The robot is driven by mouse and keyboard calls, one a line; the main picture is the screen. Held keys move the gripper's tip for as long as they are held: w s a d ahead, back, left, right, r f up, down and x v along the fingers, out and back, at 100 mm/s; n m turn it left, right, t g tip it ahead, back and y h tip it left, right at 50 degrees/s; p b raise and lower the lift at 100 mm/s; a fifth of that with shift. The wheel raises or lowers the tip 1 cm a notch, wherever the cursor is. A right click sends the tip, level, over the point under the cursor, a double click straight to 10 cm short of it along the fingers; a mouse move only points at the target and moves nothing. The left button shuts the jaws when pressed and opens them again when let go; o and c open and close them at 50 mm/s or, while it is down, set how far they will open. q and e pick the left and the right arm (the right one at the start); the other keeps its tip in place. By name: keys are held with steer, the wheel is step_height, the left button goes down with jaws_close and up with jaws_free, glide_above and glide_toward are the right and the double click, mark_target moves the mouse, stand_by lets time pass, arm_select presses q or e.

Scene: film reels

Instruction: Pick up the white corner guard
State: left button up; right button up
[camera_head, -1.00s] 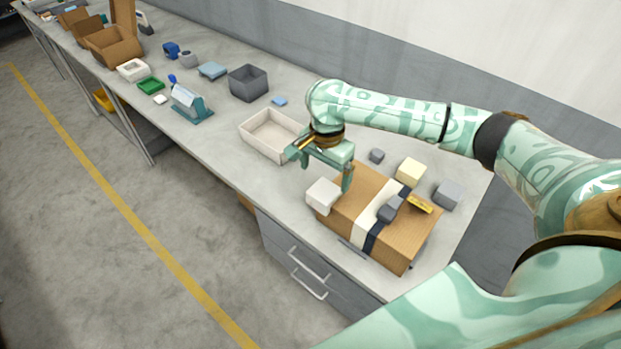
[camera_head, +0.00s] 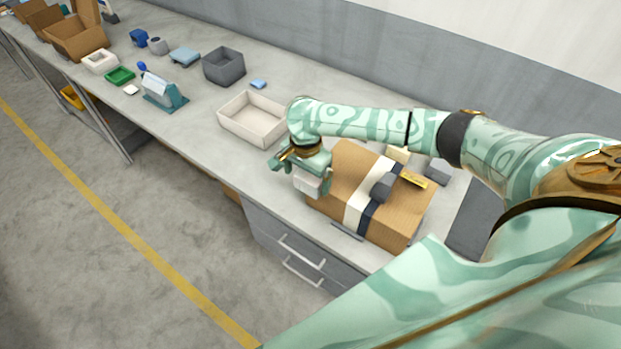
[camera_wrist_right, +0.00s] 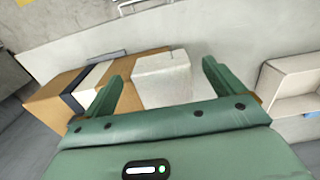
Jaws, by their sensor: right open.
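The white corner guard (camera_head: 311,184) is a pale block at the left corner of the cardboard box (camera_head: 395,222). In the right wrist view the guard (camera_wrist_right: 162,78) shows between the two green fingers of my right gripper (camera_wrist_right: 166,66). The left finger is close to it, and there is a clear gap to the right finger. My right gripper (camera_head: 304,178) is open and covers part of the guard in the head view. I cannot tell whether a finger touches it. My left gripper is not in view.
A grey block (camera_head: 383,187) and a yellow piece (camera_head: 414,180) sit on the box. A cream tray (camera_head: 251,134) stands just left of my right gripper. A cream block (camera_head: 398,154) and a grey block (camera_head: 438,172) are behind the box. The bench's front edge is close.

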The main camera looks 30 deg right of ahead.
step_height(320, 180, down, 4)
steer(key=shift+a+b, duration=0.15)
steer(key=shift+b, duration=0.5)
steer(key=shift+r, duration=0.1)
steer(key=c, duration=1.1)
steer(key=shift+o, duration=0.2)
